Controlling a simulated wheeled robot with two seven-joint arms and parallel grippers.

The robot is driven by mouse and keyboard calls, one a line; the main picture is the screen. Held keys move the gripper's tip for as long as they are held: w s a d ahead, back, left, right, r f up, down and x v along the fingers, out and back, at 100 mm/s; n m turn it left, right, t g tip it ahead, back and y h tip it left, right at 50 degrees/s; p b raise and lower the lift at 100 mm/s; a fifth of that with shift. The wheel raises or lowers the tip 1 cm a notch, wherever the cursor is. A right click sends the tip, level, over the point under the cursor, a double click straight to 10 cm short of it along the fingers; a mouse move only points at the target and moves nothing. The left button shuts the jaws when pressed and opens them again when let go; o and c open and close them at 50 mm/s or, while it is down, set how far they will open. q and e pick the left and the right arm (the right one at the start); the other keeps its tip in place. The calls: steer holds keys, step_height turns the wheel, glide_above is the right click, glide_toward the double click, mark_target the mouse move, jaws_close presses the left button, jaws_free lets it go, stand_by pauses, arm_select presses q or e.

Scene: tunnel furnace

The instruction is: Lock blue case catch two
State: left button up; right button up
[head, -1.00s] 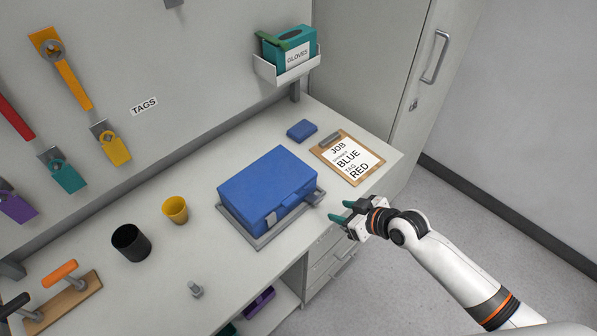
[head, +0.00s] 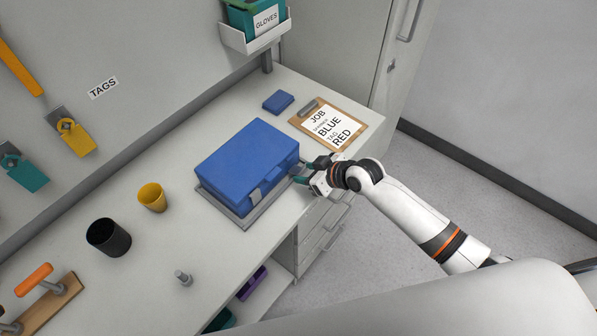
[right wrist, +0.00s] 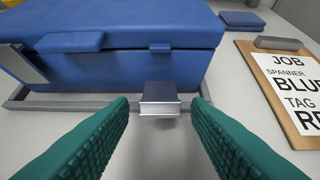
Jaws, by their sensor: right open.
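The blue case (head: 245,160) is closed and rests in a grey tray-like frame (head: 240,216) on the bench. One grey catch (head: 256,195) lies flat up against its front side, left of the handle; it also shows at the left of the right wrist view (right wrist: 27,64). A second silver catch (right wrist: 159,98) sticks outward from the base, below a small blue lug (right wrist: 160,48) and apart from it. My right gripper (head: 302,171) is open, its teal fingers on either side of this second catch with gaps. My left gripper is not in view.
A clipboard (head: 350,140) and small blue box (head: 278,102) lie behind and right of the case. Open floor lies right of the bench.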

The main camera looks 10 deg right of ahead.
mark_target(289, 158)
steer(key=shift+a, duration=0.1)
steer(key=c, duration=0.7)
steer(key=shift+o, duration=0.2)
steer(key=r+p, duration=0.1)
steer(key=p, duration=0.2)
steer(key=shift+w+a+r+g+h, duration=0.1)
steer(key=shift+w+r+g+h, duration=0.2)
steer(key=shift+r+g, duration=0.1)
steer(key=shift+p, duration=0.4)
steer(key=shift+w+a+r+g+h+p, duration=0.3)
steer(key=shift+w+r+g+h+p, duration=0.15)
steer(key=shift+p, duration=0.7)
steer(key=shift+w+a+r+g+h+p, duration=0.3)
steer(key=shift+r+p, duration=0.2)
steer(key=shift+p, duration=0.35)
steer(key=shift+w+a+r+g+h+p, duration=0.25)
steer(key=shift+w+a+g+h+p, duration=0.1)
steer(key=shift+w+a+g+p, duration=0.25)
steer(key=shift+w+a+f+g+h, duration=0.1)
steer(key=shift+w+a+g+h, duration=0.2)
steer(key=shift+w+g+h, duration=0.15)
steer(key=o, duration=0.7)
steer(key=shift+d, duration=0.1)
steer(key=shift+c, duration=0.2)
